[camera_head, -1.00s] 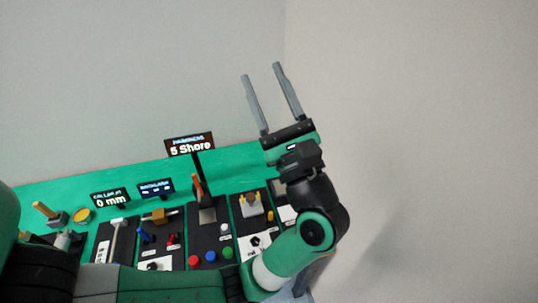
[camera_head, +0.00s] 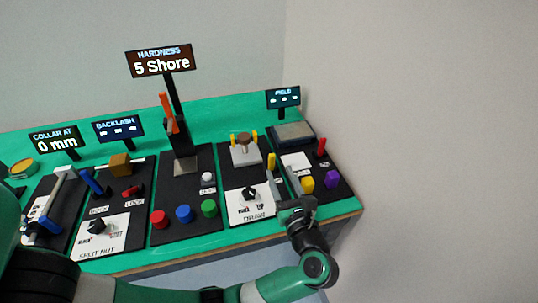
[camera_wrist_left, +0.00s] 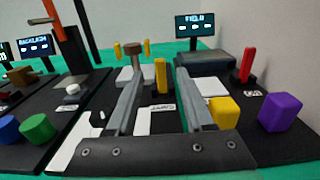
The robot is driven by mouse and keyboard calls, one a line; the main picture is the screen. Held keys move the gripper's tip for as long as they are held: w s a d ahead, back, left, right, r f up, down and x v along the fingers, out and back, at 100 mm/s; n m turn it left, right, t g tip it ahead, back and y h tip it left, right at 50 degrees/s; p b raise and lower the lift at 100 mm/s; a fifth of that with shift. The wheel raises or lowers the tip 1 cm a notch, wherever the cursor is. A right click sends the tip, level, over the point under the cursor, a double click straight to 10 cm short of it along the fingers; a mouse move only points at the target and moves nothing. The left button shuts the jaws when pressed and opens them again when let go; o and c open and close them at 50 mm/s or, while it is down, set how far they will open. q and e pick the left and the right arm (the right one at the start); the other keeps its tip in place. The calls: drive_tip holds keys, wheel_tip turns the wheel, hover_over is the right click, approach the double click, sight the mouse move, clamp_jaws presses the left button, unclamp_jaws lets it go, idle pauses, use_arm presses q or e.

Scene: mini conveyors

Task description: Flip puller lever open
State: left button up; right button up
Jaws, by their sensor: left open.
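The puller station, with a black panel (camera_head: 230,178) and a "DRAW" plate, carries a brown knob between two yellow posts (camera_head: 244,146). A short upright yellow lever (camera_head: 271,161) stands at its right side; it also shows in the left wrist view (camera_wrist_left: 160,77). I take this lever for the puller lever. My left gripper (camera_head: 280,170) is open, its fingers pointing at the lever. In the wrist view the lever appears between the two fingertips, with space on both sides; contact cannot be told. My right gripper is not in view.
A yellow block (camera_head: 307,184), a purple block (camera_head: 332,179) and a red lever (camera_head: 322,146) are close to the right of the gripper. A black dial (camera_head: 250,194) and red, blue and green buttons (camera_head: 184,213) lie left. The tall hardness sign (camera_head: 160,61) stands behind.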

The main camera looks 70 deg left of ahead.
sight(272, 162)
use_arm(q)
drive_tip(key=a+b, duration=0.1)
drive_tip(key=a, duration=0.2)
drive_tip(key=w+a+b, duration=0.1)
drive_tip(key=a, duration=0.3)
drive_tip(key=a+b, duration=0.1)
drive_tip(key=a, duration=0.2)
drive_tip(key=shift+w+a, duration=0.15)
drive_tip(key=shift+a, duration=0.1)
drive_tip(key=shift+w+a, duration=0.1)
drive_tip(key=shift+a, duration=0.35)
clamp_jaws()
drive_tip(key=shift+r, duration=0.1)
